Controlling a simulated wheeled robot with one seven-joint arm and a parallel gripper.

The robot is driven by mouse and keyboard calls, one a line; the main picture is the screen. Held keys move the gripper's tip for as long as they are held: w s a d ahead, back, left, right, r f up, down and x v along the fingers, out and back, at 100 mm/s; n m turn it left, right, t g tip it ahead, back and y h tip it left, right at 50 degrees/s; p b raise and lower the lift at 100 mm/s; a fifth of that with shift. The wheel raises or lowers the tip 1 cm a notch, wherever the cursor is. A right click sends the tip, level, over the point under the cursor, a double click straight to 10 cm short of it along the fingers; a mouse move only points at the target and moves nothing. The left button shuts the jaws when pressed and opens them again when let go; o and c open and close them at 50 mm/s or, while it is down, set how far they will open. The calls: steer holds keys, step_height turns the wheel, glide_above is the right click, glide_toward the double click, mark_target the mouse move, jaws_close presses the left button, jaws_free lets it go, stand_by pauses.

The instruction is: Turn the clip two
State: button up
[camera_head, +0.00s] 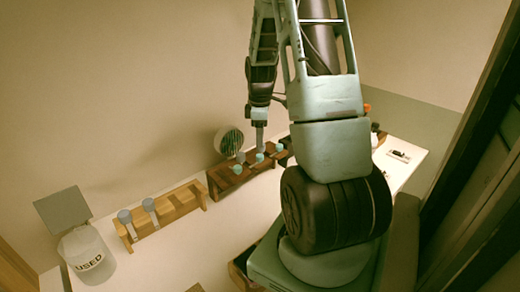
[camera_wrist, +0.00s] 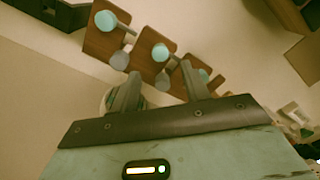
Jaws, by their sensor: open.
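A dark wooden rack (camera_head: 222,184) stands near the back wall, holding small items with teal round ends and grey round ends. In the wrist view, one teal-ended item (camera_wrist: 106,20) is at the upper left of the rack (camera_wrist: 97,43). A second teal-ended item (camera_wrist: 160,52) shows between my finger lines, and a third (camera_wrist: 203,75) is further right, partly behind a finger. I cannot tell which one is clip two. My gripper (camera_wrist: 160,72) is open, its fingers on either side of the second item in the picture; contact cannot be told. In the head view my gripper (camera_head: 259,140) points down over the rack.
A light wooden rack (camera_head: 165,214) with two grey-topped bottles stands left of the dark rack. A white bin marked USED (camera_head: 88,255) has its lid up at far left. A round ribbed object (camera_head: 229,141) is behind the dark rack. White tabletop in front is clear.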

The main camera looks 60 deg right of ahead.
mark_target(260, 155)
step_height(260, 155, down, 7)
steer(key=shift+p, duration=0.7)
steer(key=c, duration=1)
